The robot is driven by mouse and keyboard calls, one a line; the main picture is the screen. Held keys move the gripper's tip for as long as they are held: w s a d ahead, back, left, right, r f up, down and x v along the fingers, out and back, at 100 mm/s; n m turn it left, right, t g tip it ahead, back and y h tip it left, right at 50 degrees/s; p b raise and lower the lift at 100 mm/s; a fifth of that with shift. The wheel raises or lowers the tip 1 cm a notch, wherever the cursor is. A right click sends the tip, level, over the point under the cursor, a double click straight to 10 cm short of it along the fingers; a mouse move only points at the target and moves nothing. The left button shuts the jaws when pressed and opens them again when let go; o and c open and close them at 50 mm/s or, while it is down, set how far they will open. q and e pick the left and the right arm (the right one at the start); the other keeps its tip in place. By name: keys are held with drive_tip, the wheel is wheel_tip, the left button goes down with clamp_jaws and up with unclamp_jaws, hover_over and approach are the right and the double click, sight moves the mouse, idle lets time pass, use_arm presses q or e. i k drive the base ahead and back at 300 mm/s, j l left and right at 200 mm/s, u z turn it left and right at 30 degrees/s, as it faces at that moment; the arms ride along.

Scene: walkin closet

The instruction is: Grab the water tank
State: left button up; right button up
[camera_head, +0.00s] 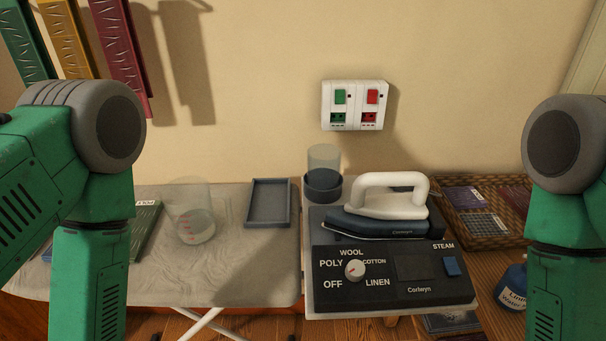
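A clear, round water tank (323,158) stands upright in a dark round holder (322,187) at the back left of the iron station (325,262). A white and blue iron (385,205) rests on top of the station, right of the tank. A clear measuring cup (190,212) with red marks stands on the ironing board to the left. My green arms show at the left and right edges, but both grippers are below the picture, so their state is hidden.
The ironing board (250,270) holds a dark tray (268,203) and a green item (143,225). A wicker basket (485,243) and a blue bottle (512,285) are at right. A switch panel (355,105) is on the wall. The board's front middle is clear.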

sight(323, 172)
drive_tip(key=k, duration=0.35)
drive_tip(key=l+u, duration=0.15)
drive_tip(key=u, duration=0.2)
drive_tip(key=l+u, duration=0.15)
drive_tip(key=u, duration=0.2)
drive_tip(key=k+l+u, duration=0.1)
drive_tip(key=u, duration=0.25)
